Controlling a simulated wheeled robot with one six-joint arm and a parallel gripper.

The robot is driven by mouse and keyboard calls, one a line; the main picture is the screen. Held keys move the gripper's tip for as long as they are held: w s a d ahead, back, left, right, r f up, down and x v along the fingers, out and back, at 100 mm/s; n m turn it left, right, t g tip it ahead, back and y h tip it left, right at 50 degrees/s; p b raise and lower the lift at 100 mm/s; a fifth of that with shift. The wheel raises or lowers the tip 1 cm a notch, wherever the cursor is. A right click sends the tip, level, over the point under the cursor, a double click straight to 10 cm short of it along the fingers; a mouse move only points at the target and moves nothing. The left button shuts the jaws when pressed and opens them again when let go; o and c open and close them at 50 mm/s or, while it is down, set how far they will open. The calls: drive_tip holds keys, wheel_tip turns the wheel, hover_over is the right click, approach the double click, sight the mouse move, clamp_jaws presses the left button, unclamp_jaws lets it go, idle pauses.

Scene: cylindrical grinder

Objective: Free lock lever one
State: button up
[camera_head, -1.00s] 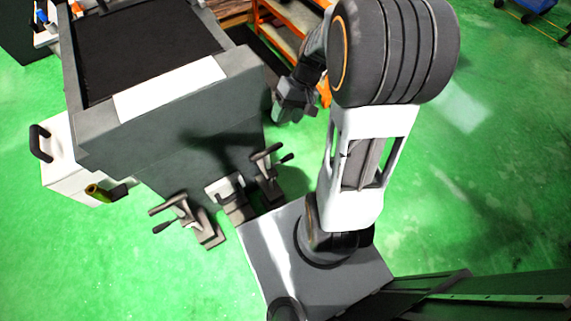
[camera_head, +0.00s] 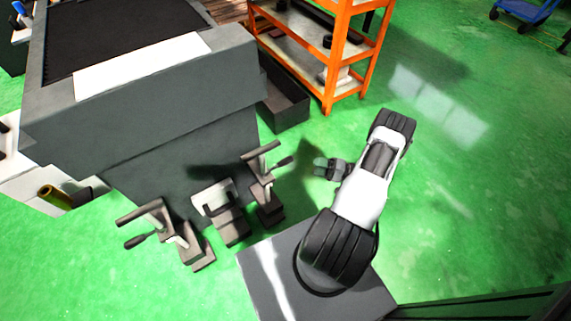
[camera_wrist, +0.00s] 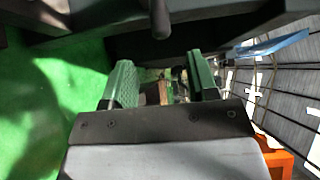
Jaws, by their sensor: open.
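Two dark clamp-like levers stand on the floor side of the grey machine in the head view. The right lever (camera_head: 265,180) has a crossbar and a dark handle pointing right; the left lever (camera_head: 163,232) has its handle pointing left. I cannot tell which is lever one. My gripper (camera_head: 322,168) is just right of the right lever, apart from it. In the wrist view my gripper's green-padded fingers (camera_wrist: 163,83) are spread with nothing held between them. A dark rounded rod end (camera_wrist: 160,20) hangs beyond the fingertips at the top, perhaps a lever handle.
The grey machine (camera_head: 150,110) fills the left. A block with a light top (camera_head: 222,210) stands between the levers. An orange shelf (camera_head: 330,60) and a dark bin (camera_head: 283,103) are behind. Green floor (camera_head: 470,200) is clear to the right.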

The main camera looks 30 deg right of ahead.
sight(285, 162)
drive_tip(key=x, duration=1.3)
drive_tip(key=shift+w+b, duration=0.1)
drive_tip(key=shift+b, duration=0.3)
clamp_jaws()
